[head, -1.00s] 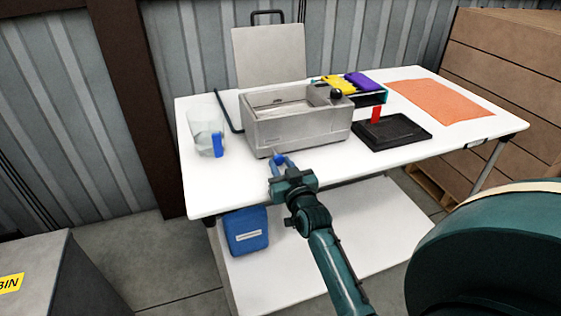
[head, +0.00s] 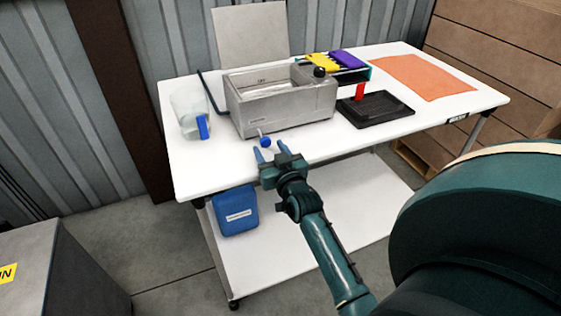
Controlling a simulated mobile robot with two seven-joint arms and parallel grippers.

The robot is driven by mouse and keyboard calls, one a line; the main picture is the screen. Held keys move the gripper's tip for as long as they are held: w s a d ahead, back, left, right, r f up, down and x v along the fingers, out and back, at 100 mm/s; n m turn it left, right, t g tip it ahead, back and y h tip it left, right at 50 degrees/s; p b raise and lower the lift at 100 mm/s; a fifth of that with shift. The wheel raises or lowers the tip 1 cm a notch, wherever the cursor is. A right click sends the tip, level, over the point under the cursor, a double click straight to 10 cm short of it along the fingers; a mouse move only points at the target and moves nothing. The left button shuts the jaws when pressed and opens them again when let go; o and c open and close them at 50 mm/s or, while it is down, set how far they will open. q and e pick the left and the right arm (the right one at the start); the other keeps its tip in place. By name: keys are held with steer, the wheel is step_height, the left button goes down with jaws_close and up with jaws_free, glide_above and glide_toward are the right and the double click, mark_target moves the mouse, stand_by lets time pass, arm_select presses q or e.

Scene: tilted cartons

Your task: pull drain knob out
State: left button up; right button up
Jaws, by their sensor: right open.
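The drain knob (head: 265,142) is a small blue ball on a short pale rod. The rod sticks out of the front wall of the grey metal basin (head: 286,120) on the white table. My right gripper (head: 271,150) is open in front of the basin. Its blue fingertips are spread just short of the knob, one on each side of it in the picture, and no contact shows. My left gripper is not in view.
A clear jug with a blue handle (head: 203,127) stands left of the basin. A black tray (head: 376,110), a red piece (head: 360,91) and an orange mat (head: 422,77) lie to the right. A blue canister (head: 236,211) is below the table. The tabletop's front strip is clear.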

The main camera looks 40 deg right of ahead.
arm_select(q)
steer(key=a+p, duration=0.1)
steer(key=p, duration=0.1)
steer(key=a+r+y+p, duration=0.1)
steer(key=p, duration=0.2)
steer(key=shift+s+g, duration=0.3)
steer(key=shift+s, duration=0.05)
arm_select(e)
steer(key=v, duration=1.2)
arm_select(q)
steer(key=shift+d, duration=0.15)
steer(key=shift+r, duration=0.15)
arm_select(e)
steer(key=s+a+f+n+g+y, duration=0.3)
steer(key=s+a, duration=0.3)
steer(key=a, duration=0.2)
steer(key=s+a+f+n+g+y, duration=0.2)
steer(key=s+a+f, duration=0.4)
steer(key=a, duration=0.3)
steer(key=g+y, duration=0.1)
steer(key=y, duration=0.1)
steer(key=shift+f+n+g+y, duration=0.2)
steer(key=shift+n+g+y, duration=0.1)
steer(key=shift+n+g, duration=0.1)
steer(key=shift+s, duration=0.1)
